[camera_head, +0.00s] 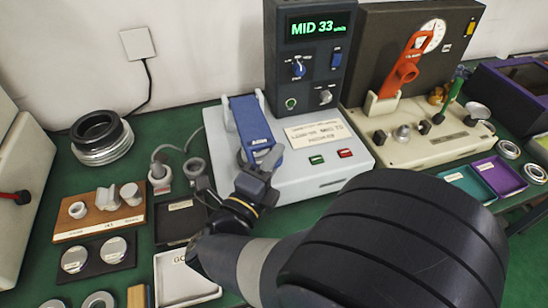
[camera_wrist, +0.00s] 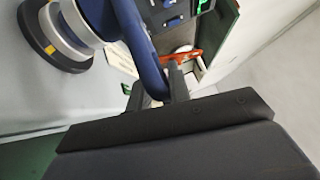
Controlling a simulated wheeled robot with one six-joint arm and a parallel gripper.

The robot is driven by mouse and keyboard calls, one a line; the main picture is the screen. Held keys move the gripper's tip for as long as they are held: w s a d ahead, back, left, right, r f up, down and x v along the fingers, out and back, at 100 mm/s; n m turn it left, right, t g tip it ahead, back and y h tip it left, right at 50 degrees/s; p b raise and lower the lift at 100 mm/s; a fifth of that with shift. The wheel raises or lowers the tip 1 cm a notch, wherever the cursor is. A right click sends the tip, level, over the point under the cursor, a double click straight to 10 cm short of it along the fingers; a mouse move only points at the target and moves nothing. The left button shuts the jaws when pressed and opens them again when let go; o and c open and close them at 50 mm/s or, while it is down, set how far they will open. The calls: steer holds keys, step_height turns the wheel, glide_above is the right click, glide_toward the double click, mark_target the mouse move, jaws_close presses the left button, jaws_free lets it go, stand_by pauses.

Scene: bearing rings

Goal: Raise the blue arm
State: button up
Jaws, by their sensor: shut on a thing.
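The blue arm (camera_head: 250,120) sits on a white and grey instrument (camera_head: 313,170) in the middle of the bench. It slopes down toward me between pale uprights, with a label near its front end. My gripper (camera_head: 256,166) is shut on the front end of the blue arm, and its fingers partly hide that end. In the wrist view, the blue arm (camera_wrist: 130,25) runs down to my gripper (camera_wrist: 172,85), where the fingers hide the contact. The display (camera_head: 318,29) behind reads "MID 33".
A second instrument (camera_head: 425,140) with a red-orange arm (camera_head: 405,70) stands to the right. Teal (camera_head: 462,184) and purple (camera_head: 500,175) trays lie beside it. At left are a stack of dark and metal rings (camera_head: 100,138), a wooden holder (camera_head: 98,222) and a white tray (camera_head: 180,280).

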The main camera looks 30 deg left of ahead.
jaws_close()
steer(key=shift+r, duration=0.15)
